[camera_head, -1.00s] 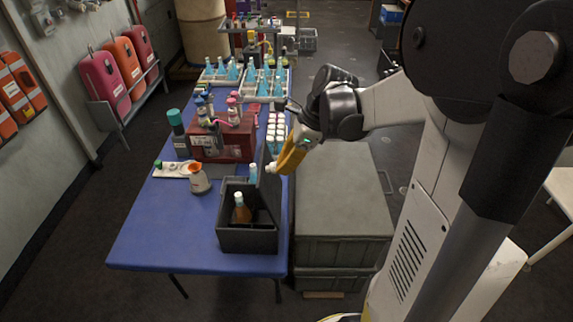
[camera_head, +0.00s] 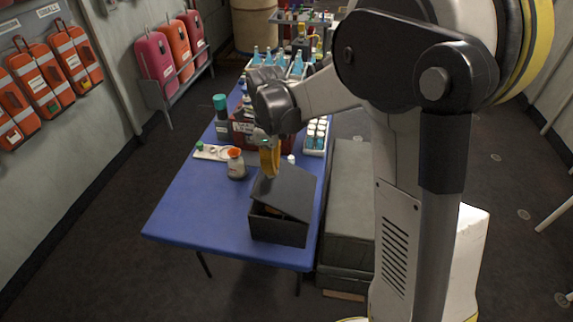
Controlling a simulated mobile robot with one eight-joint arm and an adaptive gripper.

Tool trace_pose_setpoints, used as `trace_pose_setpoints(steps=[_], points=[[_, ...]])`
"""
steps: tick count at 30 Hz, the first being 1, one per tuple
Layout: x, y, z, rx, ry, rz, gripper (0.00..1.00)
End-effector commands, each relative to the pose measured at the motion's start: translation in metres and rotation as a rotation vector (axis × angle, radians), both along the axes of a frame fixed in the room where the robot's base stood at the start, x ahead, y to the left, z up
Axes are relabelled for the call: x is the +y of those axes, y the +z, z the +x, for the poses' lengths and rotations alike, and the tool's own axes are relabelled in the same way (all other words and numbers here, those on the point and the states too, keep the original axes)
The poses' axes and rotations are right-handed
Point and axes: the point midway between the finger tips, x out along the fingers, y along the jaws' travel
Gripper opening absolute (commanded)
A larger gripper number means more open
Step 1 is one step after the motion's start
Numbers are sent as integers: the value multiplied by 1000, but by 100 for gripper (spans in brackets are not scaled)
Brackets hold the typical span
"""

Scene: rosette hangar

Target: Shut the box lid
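The dark grey box (camera_head: 278,228) stands near the front right corner of the blue table. Its lid (camera_head: 286,190) is partly lowered over the opening and tilted, with its left side raised. A dark gap shows under the lid at the front left, with a bit of orange-brown inside; the rest of the contents is hidden. My gripper (camera_head: 271,172), with yellow fingers pointing down, is at the lid's far left edge. It seems to touch or nearly touch the lid. Whether its fingers are apart is not clear.
A teal-capped bottle (camera_head: 220,115) and a white-capped rack (camera_head: 315,135) stand farther back. Grey crates (camera_head: 346,200) stand right of the table. The table's front left is clear.

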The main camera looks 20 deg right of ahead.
Motion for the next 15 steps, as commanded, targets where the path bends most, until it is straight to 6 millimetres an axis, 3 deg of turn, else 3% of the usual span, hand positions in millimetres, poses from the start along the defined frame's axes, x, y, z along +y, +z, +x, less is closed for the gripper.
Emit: trace_pose_setpoints(steps=[15], points=[[31,-53,21,-1,1,1,0]])
